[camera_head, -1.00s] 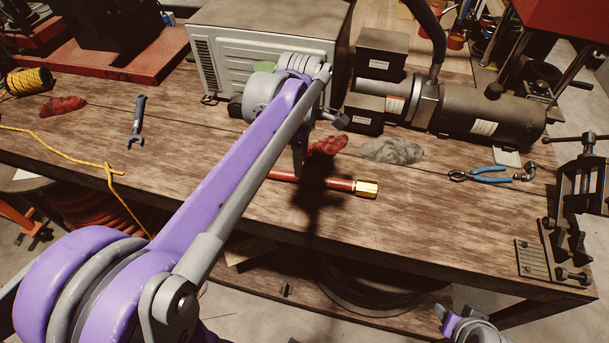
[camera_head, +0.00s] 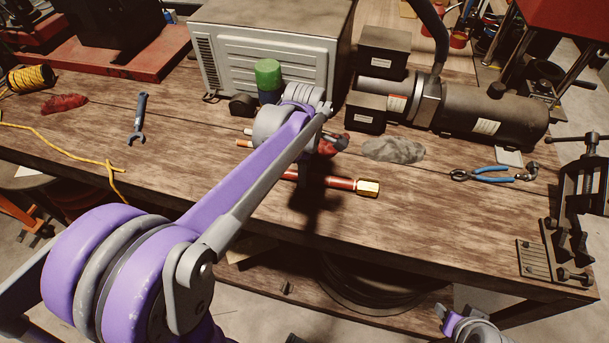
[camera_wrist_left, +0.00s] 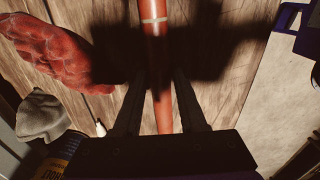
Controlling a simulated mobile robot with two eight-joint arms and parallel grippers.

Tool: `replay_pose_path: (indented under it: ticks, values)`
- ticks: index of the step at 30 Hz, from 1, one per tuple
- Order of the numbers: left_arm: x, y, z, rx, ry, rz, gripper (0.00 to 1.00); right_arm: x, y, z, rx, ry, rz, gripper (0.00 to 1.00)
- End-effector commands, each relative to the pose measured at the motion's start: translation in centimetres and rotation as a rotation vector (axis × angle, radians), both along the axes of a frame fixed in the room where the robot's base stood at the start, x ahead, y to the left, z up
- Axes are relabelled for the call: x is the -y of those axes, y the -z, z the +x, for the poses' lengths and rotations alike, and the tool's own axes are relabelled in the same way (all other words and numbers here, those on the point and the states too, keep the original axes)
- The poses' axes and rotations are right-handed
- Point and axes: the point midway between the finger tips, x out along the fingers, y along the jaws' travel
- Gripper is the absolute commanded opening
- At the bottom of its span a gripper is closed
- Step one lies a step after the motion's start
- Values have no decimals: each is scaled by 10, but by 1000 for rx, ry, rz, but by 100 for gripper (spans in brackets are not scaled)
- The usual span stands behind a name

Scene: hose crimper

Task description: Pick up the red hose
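The red hose (camera_head: 340,183) lies on the wooden workbench, with a brass fitting (camera_head: 367,188) at its right end. In the head view my left arm covers part of it. My left gripper (camera_head: 303,172) is over the hose, pointing down. In the left wrist view the gripper (camera_wrist_left: 159,78) is open, with one dark finger on each side of the hose (camera_wrist_left: 155,40). A gap shows beside the hose, and I cannot tell how high the fingertips are above the bench. Part of my right arm shows at the bottom right of the head view; its finger state is unclear.
A red rag (camera_head: 330,144) and a grey rag (camera_head: 393,150) lie behind the hose. A green-capped bottle (camera_head: 268,75) stands near a pale metal box (camera_head: 262,40). Blue-handled pliers (camera_head: 490,173) lie right, a wrench (camera_head: 138,118) left. The bench front is clear.

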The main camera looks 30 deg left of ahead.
Motion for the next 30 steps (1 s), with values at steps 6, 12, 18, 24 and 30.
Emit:
replay_pose_path:
  ticks: [6,12,18,24,30]
  values:
    - [0,0,0,0,0,0,0,0,0,0,0,0,0,50]
    - [0,0,0,0,0,0,0,0,0,0,0,0,0,50]
    - [0,-1,0,0,0,0,0,0,0,0,0,0,0,50]
    - [0,-6,0,0,0,0,0,0,-1,0,0,0,0,50]
    - [0,-34,0,1,0,0,0,0,-3,1,2,0,0,50]
